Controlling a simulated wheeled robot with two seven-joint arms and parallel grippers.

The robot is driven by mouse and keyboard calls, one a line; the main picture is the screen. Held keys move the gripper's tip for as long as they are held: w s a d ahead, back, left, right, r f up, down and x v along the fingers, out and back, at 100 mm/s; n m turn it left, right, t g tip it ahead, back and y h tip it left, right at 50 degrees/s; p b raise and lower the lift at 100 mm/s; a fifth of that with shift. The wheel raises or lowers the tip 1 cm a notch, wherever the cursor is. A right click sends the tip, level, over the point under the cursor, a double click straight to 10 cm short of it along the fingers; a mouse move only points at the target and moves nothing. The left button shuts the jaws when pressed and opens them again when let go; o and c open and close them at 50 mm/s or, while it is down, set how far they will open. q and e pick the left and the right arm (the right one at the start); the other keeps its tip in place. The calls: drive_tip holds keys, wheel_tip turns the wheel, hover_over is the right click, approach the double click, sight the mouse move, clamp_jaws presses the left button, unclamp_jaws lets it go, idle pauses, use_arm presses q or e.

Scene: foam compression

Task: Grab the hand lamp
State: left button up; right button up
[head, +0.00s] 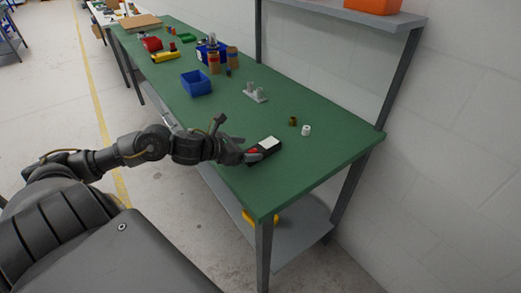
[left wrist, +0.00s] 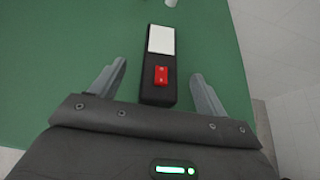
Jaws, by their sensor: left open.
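The hand lamp (head: 266,146) is a black flat body with a white panel and a red switch. It lies on the green tabletop near the table's front edge. In the left wrist view the hand lamp (left wrist: 160,75) lies with its red-switch end between the two fingers. My left gripper (head: 250,154) is at the lamp's near end; in the left wrist view the gripper (left wrist: 155,88) is open, with a gap on both sides of the lamp. My right gripper is not in view.
On the green table (head: 321,155), a white cylinder (head: 306,130) and a brown one (head: 292,121) stand right of the lamp. A grey holder (head: 256,93) and a blue bin (head: 196,83) stand farther back. A grey shelf (head: 365,14) is above. The table's near right end is clear.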

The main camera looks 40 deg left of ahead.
sight(256, 148)
use_arm(q)
drive_tip(key=shift+w+d+f+p, duration=0.1)
drive_tip(key=shift+w+d+p, duration=0.05)
drive_tip(key=shift+w+p, duration=0.3)
drive_tip(key=p+x, duration=0.1)
drive_tip(key=x, duration=0.2)
drive_tip(key=shift+w+f, duration=0.15)
drive_tip(key=shift+w, duration=0.05)
drive_tip(key=shift+w+d+f, duration=0.1)
drive_tip(key=shift+w+f, duration=0.15)
drive_tip(key=c, duration=1.2)
drive_tip(key=shift+c, duration=0.2)
